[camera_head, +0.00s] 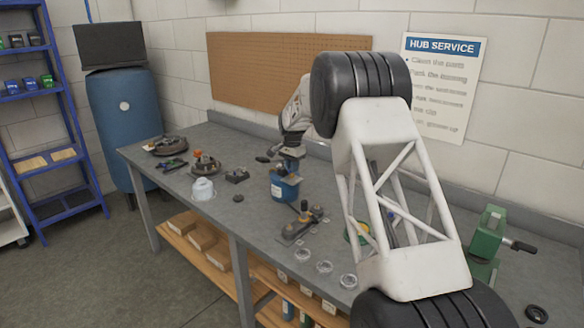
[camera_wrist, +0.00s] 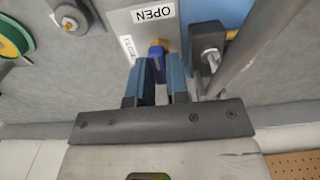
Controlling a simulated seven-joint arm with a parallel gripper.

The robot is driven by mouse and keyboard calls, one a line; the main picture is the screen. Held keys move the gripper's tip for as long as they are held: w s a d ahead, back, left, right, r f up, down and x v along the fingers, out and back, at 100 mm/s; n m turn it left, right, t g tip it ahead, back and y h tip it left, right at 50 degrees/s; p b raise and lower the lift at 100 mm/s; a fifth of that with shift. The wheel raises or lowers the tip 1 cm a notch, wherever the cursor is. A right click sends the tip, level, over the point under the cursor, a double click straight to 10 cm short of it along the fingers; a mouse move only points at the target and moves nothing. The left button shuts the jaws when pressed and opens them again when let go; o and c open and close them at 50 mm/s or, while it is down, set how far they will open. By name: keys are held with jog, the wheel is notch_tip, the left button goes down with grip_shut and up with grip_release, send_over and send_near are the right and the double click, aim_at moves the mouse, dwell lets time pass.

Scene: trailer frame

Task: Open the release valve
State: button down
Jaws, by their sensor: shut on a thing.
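In the wrist view, my gripper (camera_wrist: 159,66) reaches a grey plate with its two blue fingers, one on each side of a small dark blue valve handle (camera_wrist: 157,48) with an orange-yellow end. The fingers are closed on this handle. Beside it, the plate carries a white OPEN label (camera_wrist: 152,13), upside down in this view, and a second, smaller label (camera_wrist: 129,47). In the head view, my gripper (camera_head: 290,152) is small and dark, just above a blue unit (camera_head: 284,188) on the bench. The handle cannot be made out there.
A grey-capped fitting (camera_wrist: 207,42) and a slanting grey bar lie close right of the fingers. A green-yellow round part (camera_wrist: 14,38) is at the left. The bench (camera_head: 235,225) holds a dark part with knobs (camera_head: 302,222), clear rings (camera_head: 325,267) and a green machine (camera_head: 487,232).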

dwell(0.3)
jog(key=c, duration=1.1)
grip_release()
jog(key=shift+r, duration=0.1)
jog(key=shift+r, duration=3.85)
